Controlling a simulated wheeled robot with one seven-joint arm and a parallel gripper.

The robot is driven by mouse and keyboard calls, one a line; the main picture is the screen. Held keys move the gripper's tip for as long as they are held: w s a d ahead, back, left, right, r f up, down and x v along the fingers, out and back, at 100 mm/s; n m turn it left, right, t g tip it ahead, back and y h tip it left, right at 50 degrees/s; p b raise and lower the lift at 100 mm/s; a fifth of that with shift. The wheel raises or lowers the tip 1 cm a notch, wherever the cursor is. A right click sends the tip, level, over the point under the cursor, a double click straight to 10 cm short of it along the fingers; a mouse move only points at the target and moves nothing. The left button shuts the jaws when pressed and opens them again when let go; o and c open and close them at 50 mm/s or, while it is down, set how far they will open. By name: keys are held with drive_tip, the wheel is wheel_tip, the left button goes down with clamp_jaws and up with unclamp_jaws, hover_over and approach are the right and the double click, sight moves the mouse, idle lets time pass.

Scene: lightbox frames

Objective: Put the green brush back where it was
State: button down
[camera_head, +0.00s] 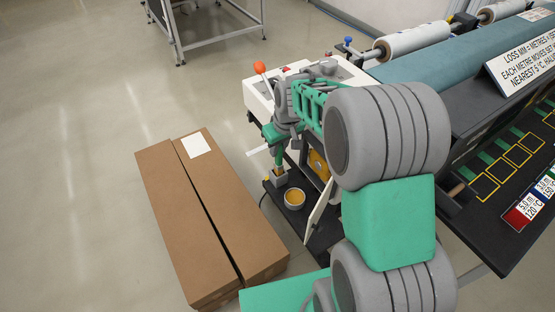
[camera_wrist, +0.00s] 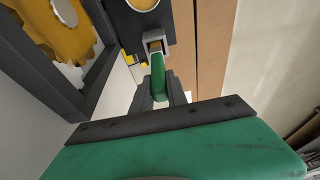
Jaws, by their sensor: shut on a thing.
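The green brush (camera_wrist: 158,76) is upright between the fingers of my gripper (camera_wrist: 160,92) in the wrist view. In the head view the brush (camera_head: 279,159) hangs below my gripper (camera_head: 277,148), its handle partly hidden by the fingers. Its lower end is at a small grey square holder (camera_head: 279,182), which also shows in the wrist view (camera_wrist: 148,45). Something tan shows at the holder's mouth, and I cannot tell how deep the brush is in it.
A white cup with orange-yellow contents (camera_head: 295,199) stands close beside the holder on a dark shelf (camera_head: 318,233). A brown carton (camera_head: 225,225) lies on the floor to the left. A white machine housing (camera_head: 258,97) with an orange knob (camera_head: 259,67) is behind my gripper.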

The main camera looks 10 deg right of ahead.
sight(278, 158)
drive_tip(key=x, duration=0.3)
drive_tip(key=s+x, duration=0.1)
drive_tip(key=shift+w+d+f+p, duration=0.1)
drive_tip(key=shift+d+f+p, duration=0.05)
drive_tip(key=shift+f+p, duration=0.25)
drive_tip(key=c, duration=1.3)
unclamp_jaws()
drive_tip(key=b+v, duration=0.2)
drive_tip(key=v, duration=0.9)
drive_tip(key=shift+r, duration=0.1)
drive_tip(key=s+r+m, duration=0.1)
drive_tip(key=s, duration=0.4)
drive_tip(key=s+r+m, duration=0.1)
drive_tip(key=s+r, duration=0.1)
drive_tip(key=s, duration=0.4)
drive_tip(key=s+a+r+m+t+h, duration=0.1)
drive_tip(key=s+r, duration=0.1)
drive_tip(key=s, duration=0.4)
drive_tip(key=shift+s+m, duration=0.1)
drive_tip(key=shift+m, duration=0.2)
drive_tip(key=shift+c, duration=0.2)
